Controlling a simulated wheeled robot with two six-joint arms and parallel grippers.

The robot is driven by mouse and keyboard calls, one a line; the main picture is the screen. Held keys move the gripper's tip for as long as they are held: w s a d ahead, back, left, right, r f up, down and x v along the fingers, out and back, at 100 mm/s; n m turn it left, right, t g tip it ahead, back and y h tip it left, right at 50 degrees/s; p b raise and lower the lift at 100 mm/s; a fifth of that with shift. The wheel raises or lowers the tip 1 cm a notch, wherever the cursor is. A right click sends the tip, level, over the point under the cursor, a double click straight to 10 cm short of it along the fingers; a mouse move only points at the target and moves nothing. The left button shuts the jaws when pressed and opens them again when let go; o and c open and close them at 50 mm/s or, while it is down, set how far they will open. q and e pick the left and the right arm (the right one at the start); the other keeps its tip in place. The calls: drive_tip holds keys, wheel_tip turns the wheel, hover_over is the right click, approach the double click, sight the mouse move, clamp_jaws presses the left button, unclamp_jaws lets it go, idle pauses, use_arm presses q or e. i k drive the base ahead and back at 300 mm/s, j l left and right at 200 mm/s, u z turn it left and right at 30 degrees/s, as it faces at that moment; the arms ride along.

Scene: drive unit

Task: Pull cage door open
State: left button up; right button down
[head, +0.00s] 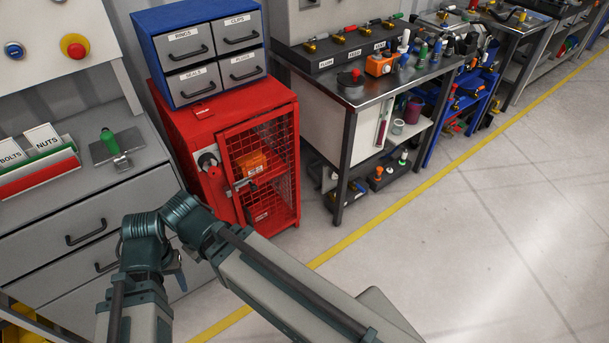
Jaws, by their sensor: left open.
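The red cage cabinet (205,126) stands left of centre in the head view, with a red-framed mesh cage door (270,147) that looks shut. A metal handle (241,186) sits at the door's left side. An orange box (251,163) shows behind the mesh. My left arm folds across the lower left, in front of the cabinet's lower left corner. Only a small part of my left gripper (178,266) shows, below and left of the handle and apart from it. It is open; its fingertips are mostly hidden by my arm. My right gripper is not in view.
A blue drawer unit (211,50) stands on the cabinet. A grey drawer bench (95,198) is close on the left. A metal workbench (352,122) with tools stands right of the cabinet. The floor (450,245) beyond the yellow line is clear.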

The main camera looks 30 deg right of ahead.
sight(294, 108)
drive_tip(key=z, duration=0.9)
drive_tip(key=i+z, duration=0.15)
drive_tip(key=i, duration=0.4)
